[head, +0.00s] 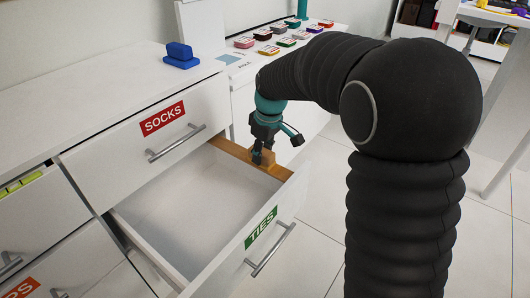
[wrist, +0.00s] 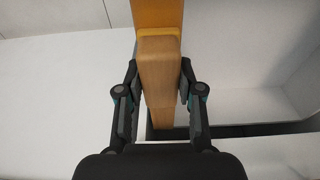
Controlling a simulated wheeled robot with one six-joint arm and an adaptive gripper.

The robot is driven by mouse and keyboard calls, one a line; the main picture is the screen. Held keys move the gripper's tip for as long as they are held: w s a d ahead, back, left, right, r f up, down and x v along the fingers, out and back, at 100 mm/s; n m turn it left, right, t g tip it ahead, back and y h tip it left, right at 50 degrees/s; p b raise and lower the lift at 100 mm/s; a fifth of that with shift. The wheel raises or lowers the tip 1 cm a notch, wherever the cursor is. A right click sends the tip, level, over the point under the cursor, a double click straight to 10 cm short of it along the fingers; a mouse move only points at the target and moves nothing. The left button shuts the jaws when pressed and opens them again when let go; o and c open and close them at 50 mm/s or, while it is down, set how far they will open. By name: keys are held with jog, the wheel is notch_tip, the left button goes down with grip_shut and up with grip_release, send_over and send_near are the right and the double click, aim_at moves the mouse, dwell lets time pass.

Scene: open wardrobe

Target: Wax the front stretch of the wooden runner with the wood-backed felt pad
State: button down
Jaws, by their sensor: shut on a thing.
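The wooden runner (head: 230,149) lies along the right side of the open TIES drawer (head: 190,215). In the wrist view the runner (wrist: 157,12) runs up the middle of the picture, with a lower part showing below the pad. My gripper (head: 262,157) points down over the runner, toward its front part. It is shut on the wood-backed felt pad (wrist: 160,75), with one finger on each side of the pale wood block. A yellow edge shows at the block's far end. The pad appears to lie on the runner; its underside is hidden.
A blue block (head: 180,55) stands on the white top. Several small coloured items (head: 268,50) lie on the counter behind my arm. The TIES drawer is empty where visible.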

jog(key=shift+w+a+p, duration=0.8)
jog(key=shift+w+a, duration=0.3)
jog(key=shift+a, duration=0.35)
jog(key=shift+w+a+p, duration=0.75)
jog(key=shift+w+a, duration=0.35)
jog(key=shift+a, duration=0.3)
jog(key=shift+s+d+b, duration=0.55)
jog(key=shift+s+d, duration=0.75)
jog(key=shift+d, duration=0.4)
jog(key=shift+s+d+b, duration=0.6)
jog(key=shift+s+d, duration=0.75)
jog(key=shift+d, duration=0.3)
jog(key=shift+s+d+b, duration=0.55)
jog(key=shift+s+d, duration=0.75)
jog(key=shift+d, duration=0.4)
jog(key=shift+w+a+p, duration=0.7)
jog(key=shift+w+a, duration=0.6)
jog(key=shift+a, duration=0.4)
jog(key=shift+w+a+p, duration=0.65)
jog(key=shift+w+a, duration=0.7)
jog(key=shift+a, duration=0.3)
jog(key=shift+w+a+p, duration=0.7)
jog(key=shift+w+a, duration=0.6)
jog(key=shift+a, duration=0.4)
jog(key=shift+s+d+b, duration=0.5)
jog(key=shift+s+d, duration=0.5)
jog(key=shift+d, duration=0.25)
jog(key=shift+s+d+b, duration=0.5)
jog(key=shift+s+d, duration=0.45)
jog(key=shift+d, duration=0.3)
